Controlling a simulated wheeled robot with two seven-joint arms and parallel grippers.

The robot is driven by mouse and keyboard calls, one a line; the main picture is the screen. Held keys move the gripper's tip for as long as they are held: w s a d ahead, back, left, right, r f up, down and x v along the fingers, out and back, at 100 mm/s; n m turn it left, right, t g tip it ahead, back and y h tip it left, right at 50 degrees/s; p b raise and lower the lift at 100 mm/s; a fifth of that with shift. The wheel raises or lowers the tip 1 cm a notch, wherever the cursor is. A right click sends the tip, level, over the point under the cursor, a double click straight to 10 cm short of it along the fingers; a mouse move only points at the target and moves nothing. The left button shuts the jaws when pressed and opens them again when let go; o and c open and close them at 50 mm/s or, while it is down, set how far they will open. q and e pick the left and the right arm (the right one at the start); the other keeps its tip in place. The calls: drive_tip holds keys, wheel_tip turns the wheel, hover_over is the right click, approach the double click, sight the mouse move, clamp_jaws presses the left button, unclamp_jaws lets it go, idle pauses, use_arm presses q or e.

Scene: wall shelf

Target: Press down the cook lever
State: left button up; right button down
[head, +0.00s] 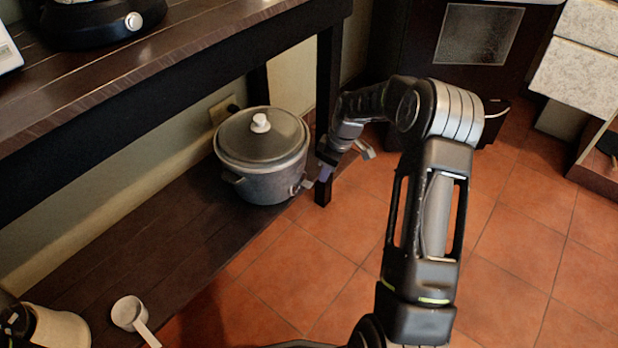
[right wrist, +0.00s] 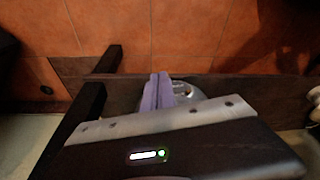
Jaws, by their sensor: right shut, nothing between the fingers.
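A grey rice cooker (head: 262,180) with a lid and a white knob stands upright on the low dark shelf. A small pale part, which looks like the cook lever (head: 303,186), sits low on its right side. In the right wrist view the purple fingers (right wrist: 158,92) are together and hold nothing. Part of the cooker (right wrist: 184,90) shows beyond them, mostly hidden by the gripper body. My left gripper is not in view.
A dark upper shelf (head: 150,75) runs above the low shelf (head: 150,235), with a table leg (head: 328,100) close to my right gripper. A white scoop (head: 130,315) lies at the lower left. The tiled floor (head: 310,270) is open in front.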

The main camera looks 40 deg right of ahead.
drive_tip(key=p+v, duration=0.1)
drive_tip(key=v, duration=0.4)
idle(0.5)
